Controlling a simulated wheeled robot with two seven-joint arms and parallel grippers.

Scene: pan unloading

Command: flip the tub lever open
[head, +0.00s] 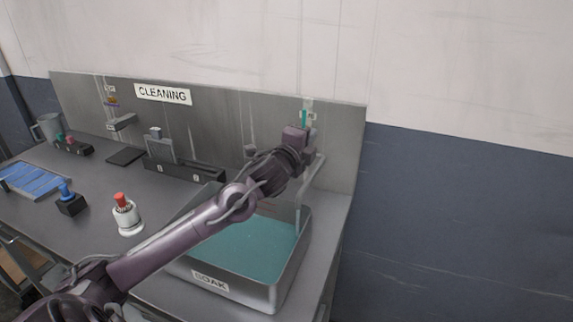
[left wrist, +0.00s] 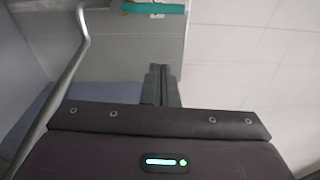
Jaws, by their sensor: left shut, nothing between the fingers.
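A teal lever (head: 304,117) is on the back panel above the tub, at the panel's right end. It also shows as a teal bar at the top of the left wrist view (left wrist: 154,8). The grey tub (head: 283,290) is marked SOAK and holds teal liquid. My left gripper (head: 309,127) is up by the panel, close to the lever, and hides part of the fitting. In the left wrist view its fingers (left wrist: 161,84) are shut and empty, with a gap between them and the teal bar. My right gripper is not in view.
A bent metal pipe (head: 303,185) comes down into the tub; it is left of my fingers in the left wrist view (left wrist: 69,70). A white canister with a red top (head: 126,215), a blue-knobbed block (head: 69,203) and a blue tray (head: 32,178) stand on the counter's left.

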